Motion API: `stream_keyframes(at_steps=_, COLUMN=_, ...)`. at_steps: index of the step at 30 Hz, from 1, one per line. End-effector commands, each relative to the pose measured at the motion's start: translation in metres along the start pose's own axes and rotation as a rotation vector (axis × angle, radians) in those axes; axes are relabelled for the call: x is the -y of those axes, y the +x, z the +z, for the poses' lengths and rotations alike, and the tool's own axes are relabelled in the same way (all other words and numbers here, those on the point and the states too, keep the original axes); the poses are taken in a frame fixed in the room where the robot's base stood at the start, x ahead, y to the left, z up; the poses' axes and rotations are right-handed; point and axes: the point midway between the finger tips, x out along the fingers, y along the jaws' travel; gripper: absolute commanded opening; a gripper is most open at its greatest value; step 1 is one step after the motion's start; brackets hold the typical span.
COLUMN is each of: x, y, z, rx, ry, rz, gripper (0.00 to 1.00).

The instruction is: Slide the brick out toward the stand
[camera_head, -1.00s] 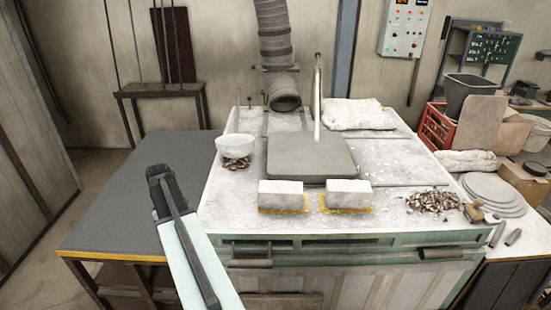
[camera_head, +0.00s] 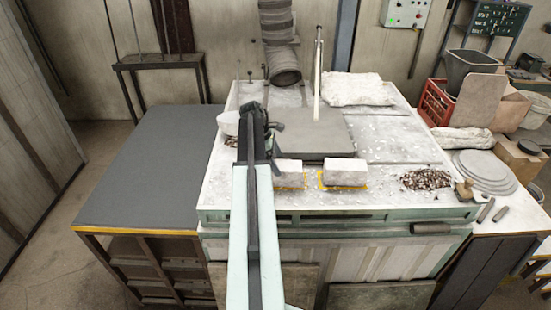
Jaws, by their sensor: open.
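Two pale bricks stand near the front of the white worktop, each on a yellow-edged patch. The right brick (camera_head: 345,171) is in full view; the left brick (camera_head: 289,172) is partly hidden by my arm. My gripper (camera_head: 258,112) is open, above the worktop behind the left brick, between a white bowl (camera_head: 228,122) and a grey slab (camera_head: 320,135). It appears apart from both bricks, but its height is hard to judge. A dark metal stand (camera_head: 160,63) with upright rods is at the back left. Which brick is meant cannot be told.
A bare dark table (camera_head: 150,170) adjoins the worktop on the left. A thin upright post (camera_head: 317,80) rises at the slab's back edge, near a hanging duct (camera_head: 282,60). A heap of chips (camera_head: 427,179) and round discs (camera_head: 484,170) lie at right.

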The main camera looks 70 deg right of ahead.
Motion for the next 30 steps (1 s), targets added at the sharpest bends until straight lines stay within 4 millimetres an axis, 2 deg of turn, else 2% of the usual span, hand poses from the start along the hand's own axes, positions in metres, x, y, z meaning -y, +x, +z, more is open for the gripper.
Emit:
stream_keyframes(at_steps=10, x=0.001, y=0.0, z=-0.001, rx=-0.002, ry=-0.006, rz=-0.004, gripper=0.94)
stream_keyframes(at_steps=14, x=0.001, y=0.008, z=-0.003, rx=-0.002, ry=-0.006, rz=-0.003, gripper=0.94)
stream_keyframes(at_steps=25, x=0.002, y=0.066, z=-0.006, rx=-0.002, ry=-0.006, rz=-0.004, gripper=0.94)
stream_keyframes(at_steps=30, x=0.002, y=0.079, z=-0.004, rx=-0.002, ry=-0.006, rz=-0.003, gripper=0.94)
